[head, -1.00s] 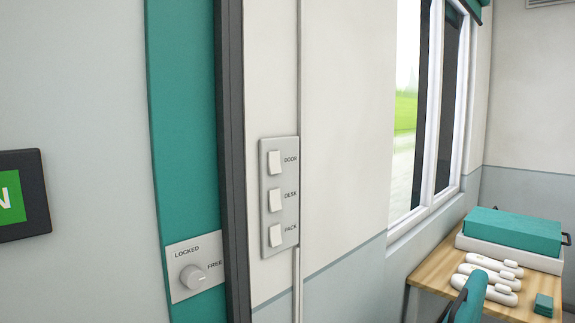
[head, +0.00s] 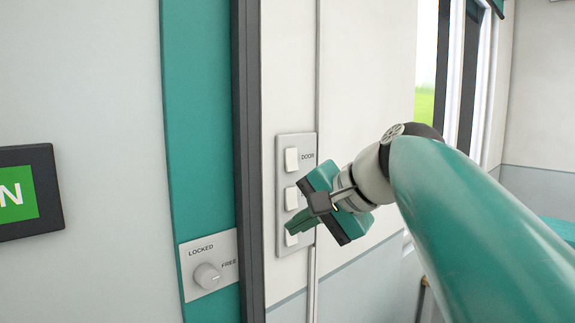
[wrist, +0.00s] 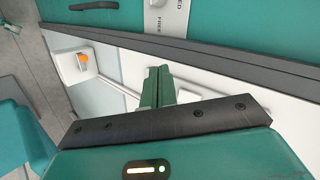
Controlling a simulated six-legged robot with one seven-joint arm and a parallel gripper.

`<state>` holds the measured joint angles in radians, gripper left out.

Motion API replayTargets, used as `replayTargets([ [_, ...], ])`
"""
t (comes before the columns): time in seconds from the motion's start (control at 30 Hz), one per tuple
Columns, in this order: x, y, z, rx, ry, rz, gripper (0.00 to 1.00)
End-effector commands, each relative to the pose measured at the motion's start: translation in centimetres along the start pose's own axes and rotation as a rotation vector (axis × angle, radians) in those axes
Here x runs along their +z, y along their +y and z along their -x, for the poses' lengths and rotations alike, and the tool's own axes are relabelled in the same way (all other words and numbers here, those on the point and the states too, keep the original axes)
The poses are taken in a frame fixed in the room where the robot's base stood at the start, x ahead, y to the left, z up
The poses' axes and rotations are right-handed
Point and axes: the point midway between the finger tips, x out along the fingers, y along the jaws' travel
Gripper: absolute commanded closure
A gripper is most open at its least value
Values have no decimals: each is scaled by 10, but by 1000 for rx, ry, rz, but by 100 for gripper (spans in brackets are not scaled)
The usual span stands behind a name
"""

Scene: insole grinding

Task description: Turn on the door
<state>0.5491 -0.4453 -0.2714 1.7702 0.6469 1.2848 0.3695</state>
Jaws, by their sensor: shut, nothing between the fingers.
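A grey switch panel (head: 281,180) is on the white wall right of the dark door frame. Its top white rocker, the DOOR switch (head: 291,160), is clear of my arm in the head view. The middle switch (head: 291,198) is beside my gripper, and the bottom switch (head: 291,239) is partly covered by it. My gripper (head: 291,229) is shut and empty, its tips in front of the lower panel, below the DOOR switch. I cannot tell whether they touch it. The shut fingers also show in the wrist view (wrist: 158,76), covering part of the panel.
A LOCKED/FREE knob (head: 207,276) is on the teal strip left of the dark frame (head: 248,170). A green sign (head: 20,193) is at far left. A window (head: 428,75) is at the right. The wrist view shows a white box with an orange part (wrist: 83,60).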

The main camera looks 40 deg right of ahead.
Motion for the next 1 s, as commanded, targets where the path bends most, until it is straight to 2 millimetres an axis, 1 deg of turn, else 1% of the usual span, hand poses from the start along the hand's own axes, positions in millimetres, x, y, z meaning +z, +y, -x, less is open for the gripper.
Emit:
replayTargets([
  [0.03,-23,-7,25,-41,38,-68,100],
  [0.1,-45,-17,57,-99,75,-145,100],
  [0.2,-64,-27,94,-166,112,-209,100],
  [0.3,-74,-33,119,-208,137,-245,100],
  [0.33,-75,-35,124,-216,142,-251,100],
  [0.4,-77,-36,130,-227,146,-260,100],
  [0.47,-78,-37,132,-231,147,-262,100],
  [0.77,-76,-37,130,-229,146,-257,100],
  [0.87,-77,-38,124,-229,145,-257,100],
  [1.0,-80,-42,106,-228,144,-257,100],
])
